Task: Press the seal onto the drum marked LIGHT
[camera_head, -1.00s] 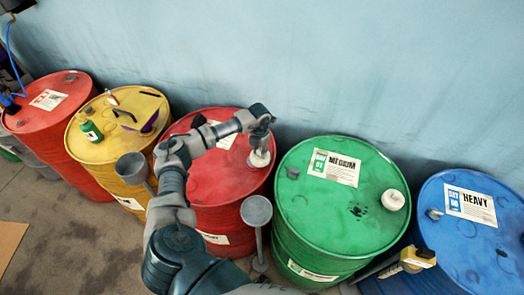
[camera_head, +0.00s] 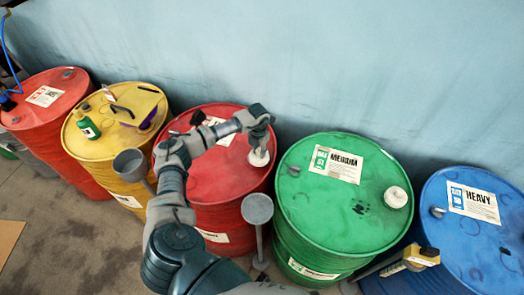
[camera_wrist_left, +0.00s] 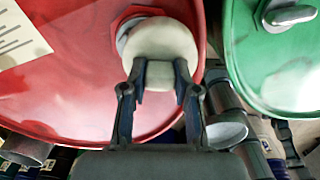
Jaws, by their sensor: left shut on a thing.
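My left gripper (camera_head: 260,142) is shut on a round white seal (camera_head: 258,158) at the right side of the middle red drum's lid (camera_head: 228,170). In the left wrist view, the seal (camera_wrist_left: 160,50) sits between the two fingertips (camera_wrist_left: 160,76). A greyish ring on the red lid (camera_wrist_left: 60,95) shows partly at the seal's left edge. The seal covers the rest, so I cannot tell whether it touches. This drum's label (camera_head: 218,131) is partly behind my arm, and its word cannot be read. My right gripper is not in view.
A green drum (camera_head: 310,205) marked MEDIUM bears a white seal (camera_head: 396,197). A blue drum (camera_head: 455,235) marked HEAVY stands at right. A yellow drum (camera_head: 95,150) carries a green bottle (camera_head: 87,126). Grey funnels (camera_head: 257,209) (camera_head: 130,165) stand before the drums.

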